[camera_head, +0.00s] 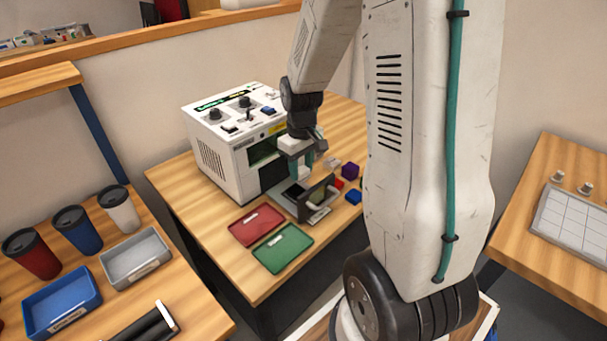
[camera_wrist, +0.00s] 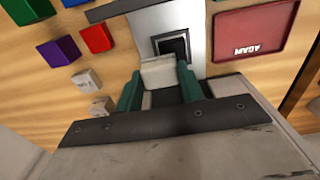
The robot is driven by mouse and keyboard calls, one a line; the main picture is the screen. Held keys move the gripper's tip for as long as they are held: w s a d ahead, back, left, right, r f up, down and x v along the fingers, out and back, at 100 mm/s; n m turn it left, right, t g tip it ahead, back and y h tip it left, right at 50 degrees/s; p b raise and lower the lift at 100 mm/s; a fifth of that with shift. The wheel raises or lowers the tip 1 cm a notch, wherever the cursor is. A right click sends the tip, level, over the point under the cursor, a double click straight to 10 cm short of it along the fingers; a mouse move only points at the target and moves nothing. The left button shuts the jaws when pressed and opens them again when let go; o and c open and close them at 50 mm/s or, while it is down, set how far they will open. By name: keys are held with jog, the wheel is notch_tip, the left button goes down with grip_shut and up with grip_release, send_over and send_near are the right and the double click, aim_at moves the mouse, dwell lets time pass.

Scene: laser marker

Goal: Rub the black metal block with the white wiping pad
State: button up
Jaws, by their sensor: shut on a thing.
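My gripper (camera_wrist: 160,74) has green fingers shut on the white wiping pad (camera_wrist: 158,72). The black metal block (camera_wrist: 174,46) lies on a light grey plate (camera_wrist: 148,20) just beyond the pad in the wrist view. The pad overlaps the block's near edge in that view, and I cannot tell whether they touch. In the head view my gripper (camera_head: 303,165) hangs over the plate in front of the laser marker (camera_head: 222,150). The block shows there as a small dark patch (camera_head: 293,190) on the plate, and the pad is hard to make out.
A red tray (camera_head: 256,224) and a green tray (camera_head: 283,248) lie at the table's front. Purple (camera_head: 349,170) and blue (camera_head: 354,197) cubes are right of the plate. Small white pieces (camera_wrist: 86,79) lie beside my gripper. Cups and trays stand on the left table.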

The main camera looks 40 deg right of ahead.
jog(key=shift+w+r, duration=0.1)
jog(key=shift+r, duration=2.5)
